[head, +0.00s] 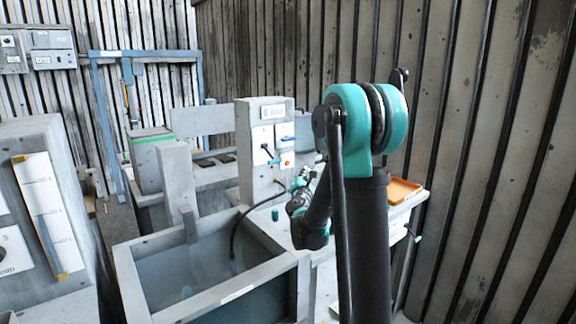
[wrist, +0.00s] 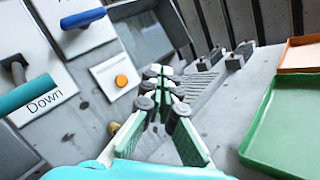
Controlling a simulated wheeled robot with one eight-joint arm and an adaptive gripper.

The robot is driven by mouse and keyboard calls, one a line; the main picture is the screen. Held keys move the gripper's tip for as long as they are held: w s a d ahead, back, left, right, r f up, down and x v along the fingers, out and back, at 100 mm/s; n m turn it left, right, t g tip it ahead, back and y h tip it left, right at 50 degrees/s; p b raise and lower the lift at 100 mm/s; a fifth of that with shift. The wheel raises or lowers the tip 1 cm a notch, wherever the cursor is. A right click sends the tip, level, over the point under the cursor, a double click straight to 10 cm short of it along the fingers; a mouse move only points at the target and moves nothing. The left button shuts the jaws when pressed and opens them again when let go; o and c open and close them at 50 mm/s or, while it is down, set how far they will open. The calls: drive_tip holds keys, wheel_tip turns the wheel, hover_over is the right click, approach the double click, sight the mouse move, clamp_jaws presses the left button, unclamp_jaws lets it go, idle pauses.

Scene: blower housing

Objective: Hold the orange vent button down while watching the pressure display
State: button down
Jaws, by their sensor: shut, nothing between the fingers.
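The orange vent button (wrist: 121,80) sits on a small white plate on the grey panel, left of my fingertips in the wrist view. It is a tiny orange spot in the head view (head: 287,163). My gripper (wrist: 165,72) is shut and empty, its tips close together to the right of the button. I cannot tell how far they are from the panel. In the head view my gripper (head: 304,178) is small, in front of the upright panel. A pale display or label (head: 276,112) is at the panel's top; its text is too small to read.
A blue handle (wrist: 83,18) and a teal-and-black handle by the word "Down" (wrist: 24,92) are left of the button. A green tray (wrist: 285,130) and an orange tray (wrist: 302,54) lie right. An open tank (head: 205,265) stands below the panel.

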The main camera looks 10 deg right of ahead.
drive_tip(key=shift+w+a, duration=0.65)
drive_tip(key=shift+w, duration=0.5)
drive_tip(key=shift+w+a, duration=0.7)
drive_tip(key=shift+w, duration=0.5)
drive_tip(key=shift+w+a, duration=0.65)
drive_tip(key=shift+w, duration=0.5)
drive_tip(key=shift+w+a, duration=0.2)
drive_tip(key=shift+w, duration=0.15)
drive_tip(key=shift+w+a, duration=0.2)
drive_tip(key=shift+w, duration=0.1)
idle(1.9)
drive_tip(key=shift+s+d, duration=0.1)
idle(0.4)
drive_tip(key=shift+s+d, duration=0.3)
drive_tip(key=shift+s, duration=0.3)
drive_tip(key=shift+s+d, duration=0.4)
drive_tip(key=shift+s, duration=0.3)
drive_tip(key=shift+s+d, duration=0.45)
drive_tip(key=shift+s, duration=0.3)
drive_tip(key=shift+s+d, duration=0.4)
drive_tip(key=shift+s, duration=0.3)
